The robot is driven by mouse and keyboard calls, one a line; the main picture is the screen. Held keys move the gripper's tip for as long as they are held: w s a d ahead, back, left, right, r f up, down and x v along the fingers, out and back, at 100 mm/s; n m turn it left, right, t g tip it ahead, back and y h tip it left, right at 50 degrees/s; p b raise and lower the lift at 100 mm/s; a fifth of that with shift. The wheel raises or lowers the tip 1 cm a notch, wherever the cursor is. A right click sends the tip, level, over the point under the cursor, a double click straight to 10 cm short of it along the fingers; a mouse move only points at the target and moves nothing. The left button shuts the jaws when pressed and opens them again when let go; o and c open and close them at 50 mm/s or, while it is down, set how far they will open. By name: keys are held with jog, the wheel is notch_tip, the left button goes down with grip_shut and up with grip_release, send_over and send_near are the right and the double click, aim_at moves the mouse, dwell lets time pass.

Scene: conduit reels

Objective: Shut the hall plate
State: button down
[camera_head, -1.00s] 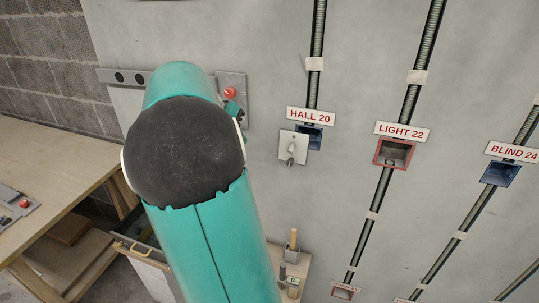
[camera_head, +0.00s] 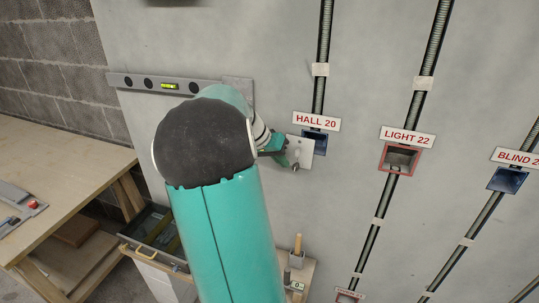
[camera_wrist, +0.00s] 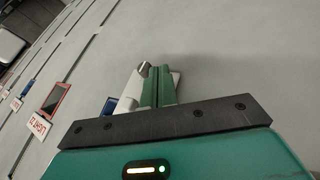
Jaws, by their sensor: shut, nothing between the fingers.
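The hall plate (camera_head: 306,146) is a pale square cover with a small metal knob (camera_head: 295,167). It hangs below the HALL 20 label (camera_head: 316,121), offset to the lower left of the blue wall box (camera_head: 315,134), part of whose opening shows. My gripper (camera_head: 289,159) is at the plate's left side, close to the knob. In the wrist view my green fingers (camera_wrist: 158,84) are together and empty, in front of the plate (camera_wrist: 131,91) and beside the knob (camera_wrist: 144,69). I cannot tell whether they touch. The blue box (camera_wrist: 109,105) shows behind.
The red-framed LIGHT 22 box (camera_head: 400,158) and blue BLIND box (camera_head: 507,179) are to the right, with conduits running along the wall. A workbench (camera_head: 60,165) and open drawer (camera_head: 155,233) are at left.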

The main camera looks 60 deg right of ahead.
jog(key=shift+s+f, duration=0.1)
jog(key=shift+s, duration=0.25)
jog(key=shift+d+f, duration=0.1)
